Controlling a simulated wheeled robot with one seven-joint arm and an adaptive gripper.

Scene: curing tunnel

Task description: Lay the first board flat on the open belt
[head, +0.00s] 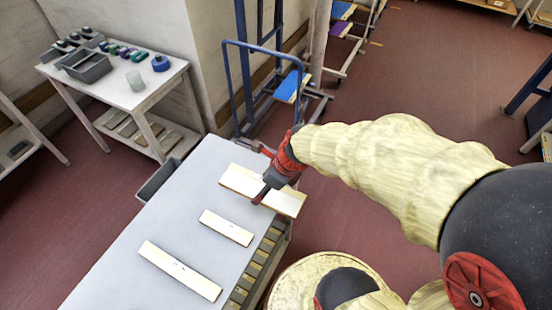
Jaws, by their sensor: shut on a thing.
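My gripper (263,193) is shut on a pale wooden board (238,180) at the far right part of a light grey flat surface (170,210). The jaws grip across the board near its middle, hiding part of it. The board is roughly level, and its right end reaches to or past the surface's right edge. I cannot tell whether it touches the surface or hangs just above. A shorter board (227,227) and a longer board (180,270) lie flat on the same surface, nearer me. No separate belt can be made out.
Slatted pieces (262,262) show under the surface's right side. A dark bin (157,180) stands at its left edge. A white table (120,90) with trays and small coloured items stands at the back left. A blue-framed cart (243,85) stands behind.

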